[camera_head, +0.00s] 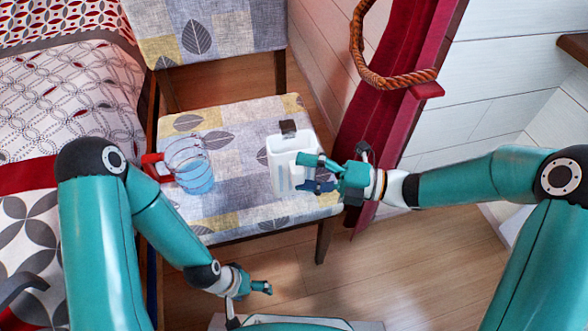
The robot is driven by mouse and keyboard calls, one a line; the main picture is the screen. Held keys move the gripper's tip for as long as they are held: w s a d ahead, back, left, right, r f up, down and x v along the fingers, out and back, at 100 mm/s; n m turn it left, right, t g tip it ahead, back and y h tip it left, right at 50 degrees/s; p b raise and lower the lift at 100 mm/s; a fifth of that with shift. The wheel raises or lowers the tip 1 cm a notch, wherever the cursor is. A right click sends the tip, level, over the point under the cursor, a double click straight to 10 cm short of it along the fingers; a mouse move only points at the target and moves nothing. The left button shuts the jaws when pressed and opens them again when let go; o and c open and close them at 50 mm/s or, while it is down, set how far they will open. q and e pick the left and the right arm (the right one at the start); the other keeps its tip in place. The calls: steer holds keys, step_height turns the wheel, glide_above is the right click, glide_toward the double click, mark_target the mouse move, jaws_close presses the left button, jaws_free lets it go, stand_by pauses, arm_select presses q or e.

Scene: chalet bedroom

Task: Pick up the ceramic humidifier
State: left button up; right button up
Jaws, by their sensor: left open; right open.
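The ceramic humidifier (283,172) is a white upright box with slots in its front and a dark bracket on top. It stands on the right part of the patterned chair seat. My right gripper (307,173) is open at the humidifier's right side. Its fingers reach over the front right of the humidifier and hide part of it; I cannot tell whether they touch it. My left gripper (252,299) is open and empty, low in front of the chair and apart from the humidifier.
A clear bluish jug (190,168) with a red handle stands on the left of the chair seat (232,212). A bed (70,100) lies to the left. A red curtain (385,100) with a rope tieback (390,82) hangs behind my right gripper. Wooden floor (400,260) is clear at right.

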steer(key=shift+a, duration=0.15)
jaws_close()
stand_by(0.4)
steer(key=shift+r, duration=0.1)
